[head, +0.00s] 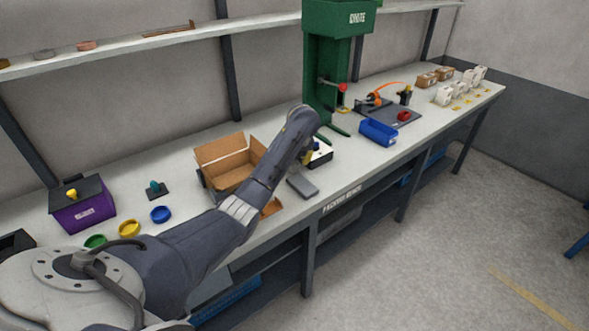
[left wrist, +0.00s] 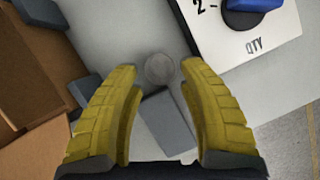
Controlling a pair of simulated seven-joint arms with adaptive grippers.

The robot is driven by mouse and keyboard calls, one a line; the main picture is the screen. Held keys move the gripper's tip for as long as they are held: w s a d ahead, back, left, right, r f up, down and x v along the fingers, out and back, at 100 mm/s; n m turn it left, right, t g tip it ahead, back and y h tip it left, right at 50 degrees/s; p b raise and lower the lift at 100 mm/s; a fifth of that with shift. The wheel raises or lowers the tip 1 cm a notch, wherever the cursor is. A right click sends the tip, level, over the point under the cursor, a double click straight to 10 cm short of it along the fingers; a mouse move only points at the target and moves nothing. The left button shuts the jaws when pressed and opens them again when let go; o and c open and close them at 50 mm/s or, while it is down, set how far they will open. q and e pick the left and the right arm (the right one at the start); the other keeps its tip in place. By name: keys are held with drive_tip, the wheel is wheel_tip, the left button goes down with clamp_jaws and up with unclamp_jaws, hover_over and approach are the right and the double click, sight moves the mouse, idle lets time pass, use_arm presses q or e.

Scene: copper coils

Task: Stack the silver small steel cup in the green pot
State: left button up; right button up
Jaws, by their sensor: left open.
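A small round silver-grey cup (left wrist: 159,69) stands on the bench in the left wrist view, between the tips of my open yellow fingers. My left gripper (left wrist: 160,76) is empty, with a gap on both sides of the cup. In the head view my own arm hides the cup, and only a bit of the yellow fingers (head: 307,157) shows. A shallow round green pot (head: 96,241) sits at the front left of the bench in the head view, partly behind my arm. My right gripper is not in view.
A grey flat block (left wrist: 168,122) lies close by the cup. An open cardboard box (head: 228,163) stands left of the gripper, and a white box marked QTY (left wrist: 245,50) stands right. Yellow (head: 129,228) and blue (head: 161,214) pots sit near the green one.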

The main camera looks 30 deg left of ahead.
use_arm(q)
drive_tip(key=shift+x, duration=1.5)
drive_tip(key=shift+c, duration=0.3)
drive_tip(key=c, duration=0.7)
drive_tip(key=shift+c, duration=0.5)
drive_tip(key=shift+r, duration=0.2)
